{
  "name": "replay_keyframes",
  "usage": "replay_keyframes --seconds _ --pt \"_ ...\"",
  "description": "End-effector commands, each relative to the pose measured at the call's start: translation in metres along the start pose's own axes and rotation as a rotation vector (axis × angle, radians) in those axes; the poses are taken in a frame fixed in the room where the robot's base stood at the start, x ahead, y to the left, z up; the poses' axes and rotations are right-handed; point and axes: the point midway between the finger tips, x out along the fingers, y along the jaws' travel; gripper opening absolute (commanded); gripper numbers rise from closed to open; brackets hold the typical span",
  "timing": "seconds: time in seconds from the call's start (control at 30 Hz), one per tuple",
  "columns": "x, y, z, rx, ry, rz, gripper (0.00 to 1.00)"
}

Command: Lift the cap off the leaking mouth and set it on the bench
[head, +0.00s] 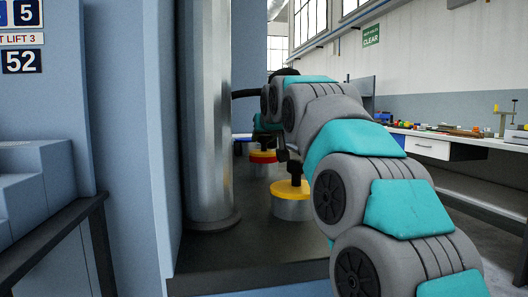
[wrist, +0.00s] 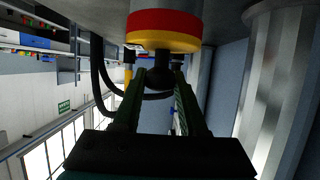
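Several capped mouths stand in a row on a dark deck in the head view. The nearest has a yellow cap (head: 291,188) with a black knob on a silver cylinder. Beyond it is a red cap (head: 262,156), and farther back a blue one (head: 242,138). My gripper (head: 262,128) is over the red cap, partly hidden by my arm. In the wrist view, which is upside down, a cap with red and yellow bands (wrist: 163,40) is close ahead. Its black knob (wrist: 158,68) lies between the tips of my open gripper (wrist: 160,76). I cannot see which mouth leaks.
A thick metal column (head: 207,110) rises left of the caps. The bench (head: 470,139) stands along the right wall with small items on it and a white drawer. A dark rail (head: 60,235) is at the left.

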Motion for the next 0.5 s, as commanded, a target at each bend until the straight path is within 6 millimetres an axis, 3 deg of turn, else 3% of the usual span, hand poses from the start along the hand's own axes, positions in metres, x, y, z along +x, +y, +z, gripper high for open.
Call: replay_keyframes --seconds 0.07,0.33,0.5 --pt "0.0 0.0 0.0001 0.0 0.0 0.0 0.31" --pt "-0.0001 -0.0001 0.0 0.0 0.0 0.0 0.01" --pt "-0.0001 -0.0001 0.0 0.0 0.0 0.0 0.0"
